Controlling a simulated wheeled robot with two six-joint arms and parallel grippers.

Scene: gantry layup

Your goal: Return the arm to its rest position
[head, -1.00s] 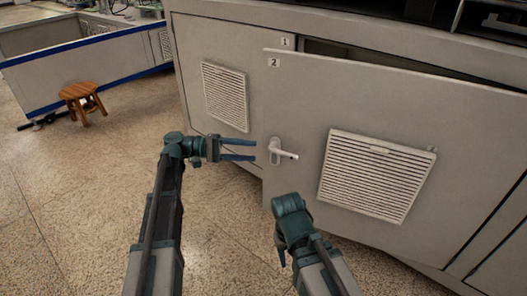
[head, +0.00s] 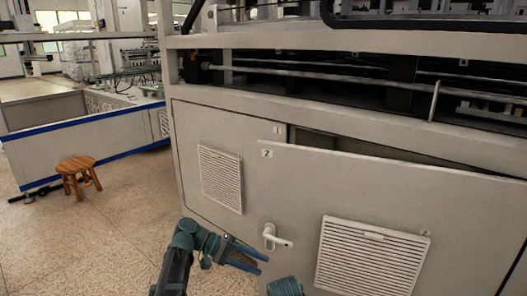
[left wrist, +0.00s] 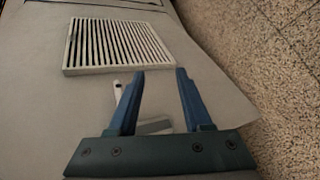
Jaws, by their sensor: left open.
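My left gripper (head: 262,265) is open and empty, below and left of the white door handle (head: 275,238) in the head view. In the left wrist view its two blue fingers (left wrist: 158,75) are spread with nothing gripped.
The door marked 1 (head: 188,150) looks shut, left of door 2. A vent grille (head: 370,255) is on door 2. A wooden stool (head: 77,170) stands on the floor at left.

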